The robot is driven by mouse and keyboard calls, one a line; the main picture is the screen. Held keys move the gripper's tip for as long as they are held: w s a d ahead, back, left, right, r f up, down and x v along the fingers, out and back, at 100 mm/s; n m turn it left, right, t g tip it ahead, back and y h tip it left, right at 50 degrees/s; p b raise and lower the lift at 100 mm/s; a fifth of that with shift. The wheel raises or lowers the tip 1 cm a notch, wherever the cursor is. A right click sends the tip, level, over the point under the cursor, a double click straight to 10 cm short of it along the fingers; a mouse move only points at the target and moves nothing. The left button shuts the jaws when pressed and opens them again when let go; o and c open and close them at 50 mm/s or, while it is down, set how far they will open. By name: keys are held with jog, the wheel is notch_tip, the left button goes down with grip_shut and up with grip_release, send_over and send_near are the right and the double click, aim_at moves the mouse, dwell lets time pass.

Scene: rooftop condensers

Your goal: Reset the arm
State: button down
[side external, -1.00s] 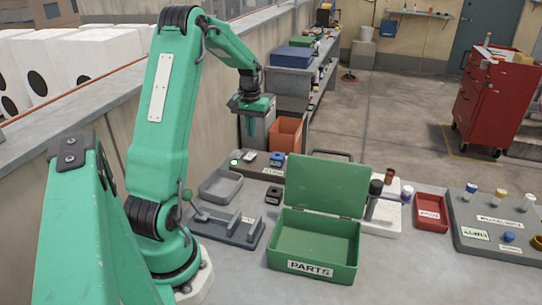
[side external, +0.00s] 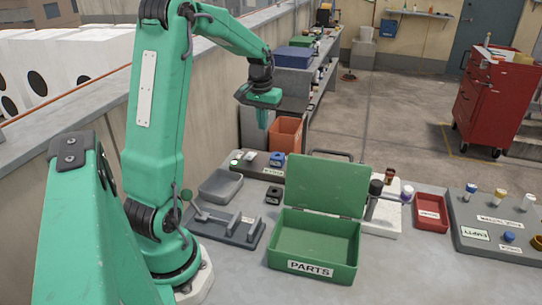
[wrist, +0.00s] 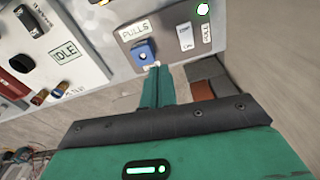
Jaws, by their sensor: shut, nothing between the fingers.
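My gripper (side external: 263,118) is shut and empty. In the side external view it hangs in the air above the back of the bench, pointing down, in front of the orange bin. In the wrist view my shut green fingers (wrist: 155,72) show against a grey control panel (wrist: 180,18). The panel carries a blue button (wrist: 143,52) under a label that seems to read PULLS, a switch, and a lit green lamp (wrist: 203,9). I cannot tell the exact gap from fingertips to panel, but the side view shows them well above it.
An open green PARTS box (side external: 315,251) stands mid-bench with its lid up. A grey tray (side external: 221,186), a lever fixture (side external: 228,229) and a black block (side external: 273,194) lie left of it. A red tray (side external: 431,213) and a knobbed panel (side external: 497,243) are at right. A concrete wall runs along the left.

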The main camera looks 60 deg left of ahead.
jog(key=s+d+r+m+t, duration=0.15)
jog(key=d+r, duration=0.25)
jog(key=d, duration=0.4)
jog(key=s+d+r+m+t, duration=0.15)
jog(key=d+r, duration=0.25)
jog(key=d, duration=0.5)
jog(key=s+d+m+t, duration=0.2)
jog(key=s+d+m, duration=0.2)
jog(key=s+d, duration=0.5)
jog(key=shift+s+d+r+m, duration=0.3)
jog(key=shift+s+d, duration=0.1)
jog(key=shift+d, duration=0.5)
